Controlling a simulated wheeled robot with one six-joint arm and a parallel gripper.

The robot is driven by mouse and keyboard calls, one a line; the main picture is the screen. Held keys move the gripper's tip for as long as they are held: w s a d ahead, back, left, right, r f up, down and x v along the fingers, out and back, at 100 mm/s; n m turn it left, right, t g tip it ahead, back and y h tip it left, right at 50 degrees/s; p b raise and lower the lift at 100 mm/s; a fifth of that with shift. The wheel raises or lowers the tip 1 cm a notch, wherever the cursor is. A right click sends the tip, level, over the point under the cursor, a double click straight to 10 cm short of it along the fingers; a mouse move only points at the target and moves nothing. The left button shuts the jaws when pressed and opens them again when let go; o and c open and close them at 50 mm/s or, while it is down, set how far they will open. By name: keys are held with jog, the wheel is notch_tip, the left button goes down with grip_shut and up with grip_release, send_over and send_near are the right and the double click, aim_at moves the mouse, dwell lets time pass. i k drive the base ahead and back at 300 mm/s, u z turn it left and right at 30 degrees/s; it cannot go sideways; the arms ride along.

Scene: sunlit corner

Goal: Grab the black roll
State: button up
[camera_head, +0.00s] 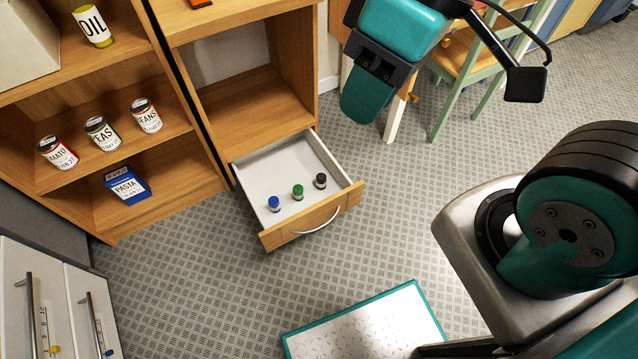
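The black roll (320,181) is a small dark upright cylinder with a pale band near its base. It stands inside the open drawer (247,169), to the right of a green roll (298,192) and a blue roll (274,203). My gripper (364,103) is at the top centre of the head view, above and to the right of the drawer in the picture and apart from the roll. Only a broad teal finger face shows below its black mount. The gap between the fingers is hidden, so I cannot tell whether it is open.
The drawer front (315,217) has a curved metal handle. The wooden shelf (160,186) on the left holds several cans, a blue pasta box (127,185) and an oil bottle (93,26). A chair (470,60) stands behind my arm. A teal-edged mat (405,312) lies on the floor in front.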

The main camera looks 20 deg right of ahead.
aim_at(321, 178)
jog(key=k, duration=0.65)
jog(key=u, duration=0.75)
jog(key=i, duration=1.65)
jog(key=z, duration=0.7)
